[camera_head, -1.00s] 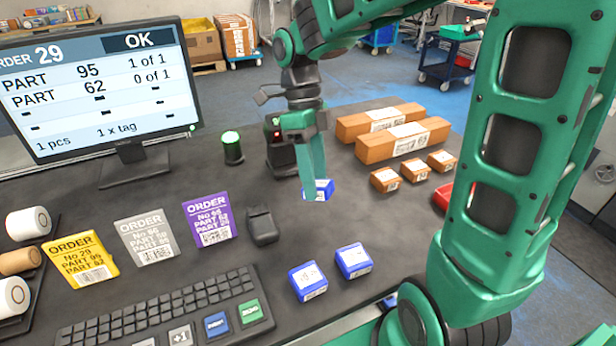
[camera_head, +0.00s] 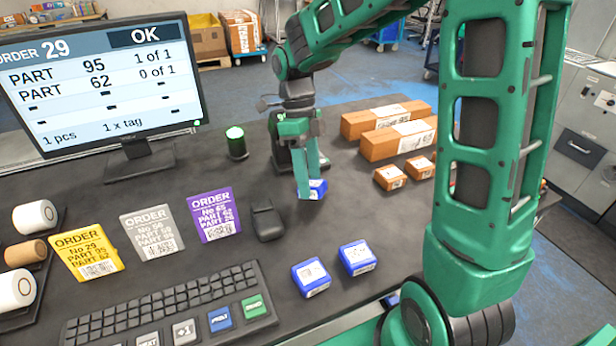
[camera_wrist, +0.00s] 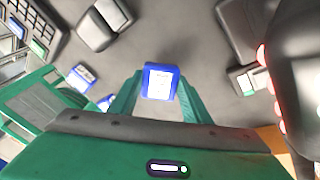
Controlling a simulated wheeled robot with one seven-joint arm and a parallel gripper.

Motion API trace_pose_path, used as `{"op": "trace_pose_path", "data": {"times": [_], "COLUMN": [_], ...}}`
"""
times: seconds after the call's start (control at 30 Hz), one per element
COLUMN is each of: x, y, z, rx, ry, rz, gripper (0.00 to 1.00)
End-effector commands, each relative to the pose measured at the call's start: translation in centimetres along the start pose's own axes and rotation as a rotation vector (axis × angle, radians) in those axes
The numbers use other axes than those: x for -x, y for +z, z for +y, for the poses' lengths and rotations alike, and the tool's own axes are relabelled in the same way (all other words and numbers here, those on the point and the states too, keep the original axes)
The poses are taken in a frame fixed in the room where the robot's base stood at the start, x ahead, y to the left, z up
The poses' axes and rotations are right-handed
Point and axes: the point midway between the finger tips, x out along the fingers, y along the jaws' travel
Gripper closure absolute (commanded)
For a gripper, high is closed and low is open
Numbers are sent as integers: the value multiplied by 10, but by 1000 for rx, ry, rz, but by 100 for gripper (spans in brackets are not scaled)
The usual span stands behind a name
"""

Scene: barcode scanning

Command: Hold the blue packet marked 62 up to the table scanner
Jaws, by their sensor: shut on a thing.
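My gripper (camera_head: 311,192) is shut on a small blue packet (camera_head: 318,188), held above the table at the scanner's front right in the head view. In the wrist view the packet (camera_wrist: 160,82) sits between the fingertips, its white label facing the camera; the number is too small to read. The dark table scanner (camera_head: 283,156) stands just behind my gripper, partly hidden by it. In the wrist view the scanner (camera_wrist: 300,75) is at the right edge with red lights, apart from the packet. The monitor (camera_head: 100,85) reads order 29, OK, part 95 1 of 1, part 62 0 of 1.
Two more blue packets (camera_head: 311,278) (camera_head: 356,257) lie at the table's front. Brown boxes (camera_head: 400,140) stand to the right. A dark holder (camera_head: 267,222), order cards (camera_head: 152,233) and a keyboard (camera_head: 165,305) lie left.

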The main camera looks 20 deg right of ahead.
Motion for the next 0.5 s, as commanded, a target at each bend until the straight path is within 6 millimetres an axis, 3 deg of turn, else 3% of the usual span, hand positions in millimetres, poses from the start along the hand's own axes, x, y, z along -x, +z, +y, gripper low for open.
{"op": "trace_pose_path", "data": {"times": [0.27, 0.5], "x": [3, 17], "y": [-4, -36], "z": [4, 35], "rx": [0, -1], "ry": [-2, -4], "rz": [-1, -2], "gripper": [83, 83]}}
